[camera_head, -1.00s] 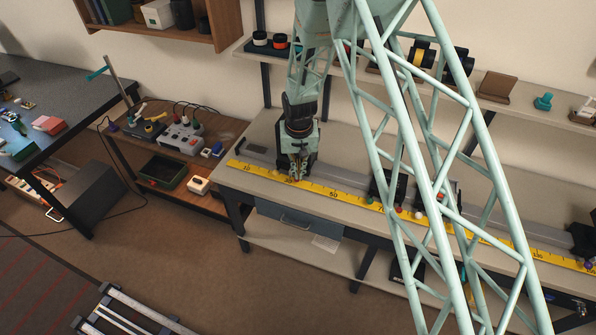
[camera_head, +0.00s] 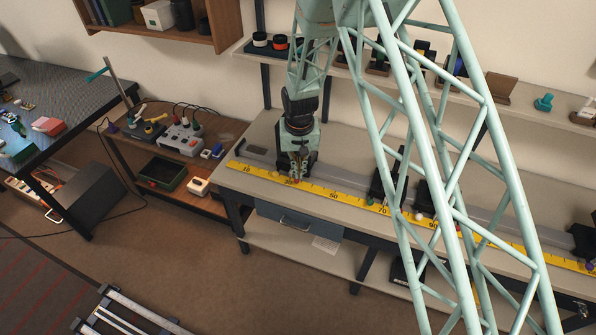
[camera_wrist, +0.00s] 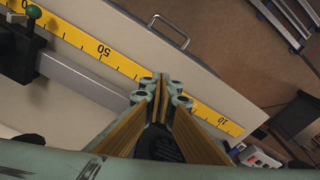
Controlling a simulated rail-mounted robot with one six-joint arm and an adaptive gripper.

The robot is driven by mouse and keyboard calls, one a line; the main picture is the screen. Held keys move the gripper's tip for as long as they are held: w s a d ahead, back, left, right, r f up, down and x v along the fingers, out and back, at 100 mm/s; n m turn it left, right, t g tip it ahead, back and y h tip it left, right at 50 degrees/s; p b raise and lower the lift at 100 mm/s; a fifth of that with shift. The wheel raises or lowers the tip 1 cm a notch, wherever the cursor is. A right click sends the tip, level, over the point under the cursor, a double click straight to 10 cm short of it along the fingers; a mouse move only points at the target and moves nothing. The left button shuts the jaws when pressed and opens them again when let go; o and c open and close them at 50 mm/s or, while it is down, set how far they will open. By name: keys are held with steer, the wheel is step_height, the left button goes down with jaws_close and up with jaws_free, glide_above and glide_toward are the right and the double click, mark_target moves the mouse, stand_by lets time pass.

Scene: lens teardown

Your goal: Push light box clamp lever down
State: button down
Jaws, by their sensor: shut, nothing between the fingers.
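My gripper (camera_head: 299,178) is shut and empty, pointing down over the front of the bench rail at the yellow scale. In the wrist view its closed fingertips (camera_wrist: 162,84) lie over the rail and scale area. I cannot clearly make out the light box or its clamp lever. A dark shape beside and behind my gripper in the head view is mostly hidden by it. A black carriage (camera_wrist: 14,48) with a green knob (camera_wrist: 33,11) sits on the rail at the wrist view's upper left; I cannot tell whether it belongs to the light box.
The yellow scale (camera_head: 335,195) runs along the bench front (camera_head: 236,182) beside the grey rail (camera_wrist: 85,80). Dark carriages (camera_head: 384,183) stand further right, partly behind my arm's lattice. A drawer handle (camera_wrist: 171,31) is below the bench front. A side table with instruments (camera_head: 182,140) stands left.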

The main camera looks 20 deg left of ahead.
step_height(320, 180, up, 10)
steer(key=shift+s+d, duration=0.2)
steer(key=shift+s, duration=0.25)
steer(key=shift+f, duration=0.15)
stand_by(0.7)
steer(key=s+d+r+m+b, duration=0.15)
steer(key=d+r+b, duration=0.25)
steer(key=d+r, duration=1)
steer(key=s+d+r+t+b, duration=0.1)
steer(key=s+d+r+b, duration=0.3)
steer(key=s+d+r, duration=0.9)
steer(key=s+d+r+m+t+b, duration=0.1)
steer(key=s+d+r+m+b, duration=0.15)
steer(key=s+d, duration=0.9)
steer(key=s+d+f+b, duration=0.1)
steer(key=s+d+b, duration=0.1)
steer(key=s, duration=0.7)
steer(key=s+d+f+b, duration=0.2)
steer(key=s+d, duration=0.1)
steer(key=s, duration=0.5)
steer(key=shift+s+d+f+t, duration=0.15)
steer(key=shift+s+d+t, duration=0.15)
steer(key=shift+s+t, duration=0.1)
